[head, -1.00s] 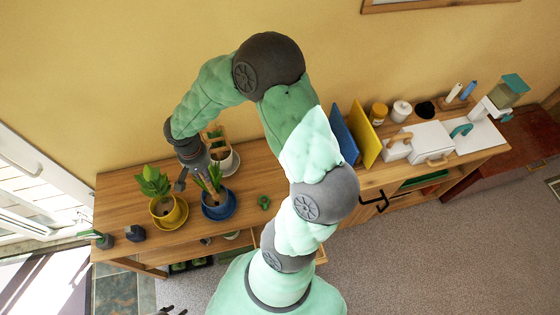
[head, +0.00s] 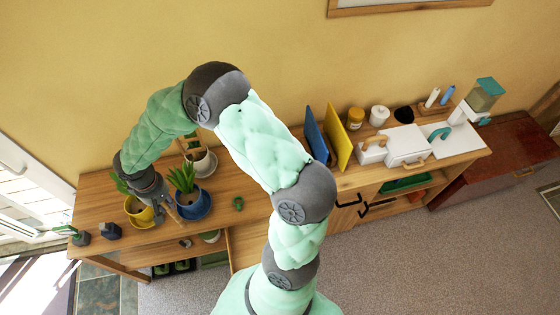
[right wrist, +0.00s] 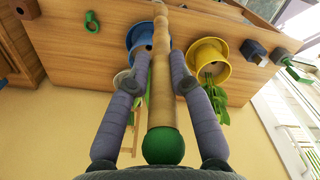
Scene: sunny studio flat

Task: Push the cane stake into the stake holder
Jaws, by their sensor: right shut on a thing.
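The cane stake (right wrist: 160,80) is a pale jointed cane with a green ball at its near end. In the right wrist view it runs lengthwise between the fingers of my right gripper (right wrist: 160,58), which is shut on it. Its far end reaches the top edge of that view. In the head view my right gripper (head: 164,208) is low over the wooden bench, between the yellow pot and the blue pot. My left gripper is not in view.
The yellow pot (head: 138,213) and the blue pot (head: 195,208) hold plants and stand close to the gripper. A white pot (head: 203,163) stands behind. A green looped item (head: 238,203) and dark blocks (head: 111,231) lie on the wooden bench (head: 95,203).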

